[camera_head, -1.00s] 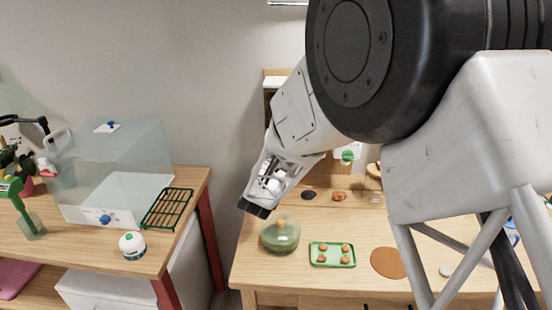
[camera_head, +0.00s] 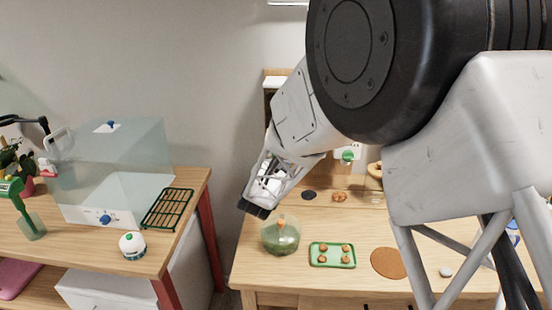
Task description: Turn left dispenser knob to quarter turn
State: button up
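My gripper (camera_head: 254,208) hangs above the left part of the right-hand table, with its dark fingertips pointing down and left. It is just above and left of a green glass dome with an orange top (camera_head: 280,235), and I see nothing held in it. The gap between the fingers is too small to tell. A green knob (camera_head: 347,156) shows on a white fixture behind my arm, to the right of my gripper. My arm hides much of that fixture, so I cannot tell whether it has another knob. A blue knob (camera_head: 105,219) is on the white base of a clear box (camera_head: 112,165) on the left table.
A green tray (camera_head: 332,264) with several small orange-brown items and a brown round mat (camera_head: 387,262) lie on the right table. A dark green rack (camera_head: 168,208) and a white round pot (camera_head: 132,245) are on the left table. A gap separates the two tables.

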jog(key=v, duration=0.7)
jog(key=shift+s, duration=0.3)
jog(key=shift+f, duration=0.1)
jog(key=s+d+r+n+g+y, duration=0.65)
jog(key=d+r, duration=0.25)
jog(key=d, duration=0.2)
jog(key=s+d+n+g, duration=0.1)
jog(key=s+d+g, duration=0.2)
jog(key=s, duration=0.7)
jog(key=s+d+g+h, duration=0.1)
jog(key=s+d+g, duration=0.3)
jog(key=s+d, duration=0.3)
jog(key=s+d+n+g+h, duration=0.1)
jog(key=s+d+g, duration=0.2)
jog(key=s, duration=1.2)
jog(key=d, duration=0.3)
jog(key=shift+s+r+n, duration=0.2)
jog(key=shift+r+n, duration=0.15)
jog(key=shift+r, duration=0.05)
jog(key=shift+g, duration=0.25)
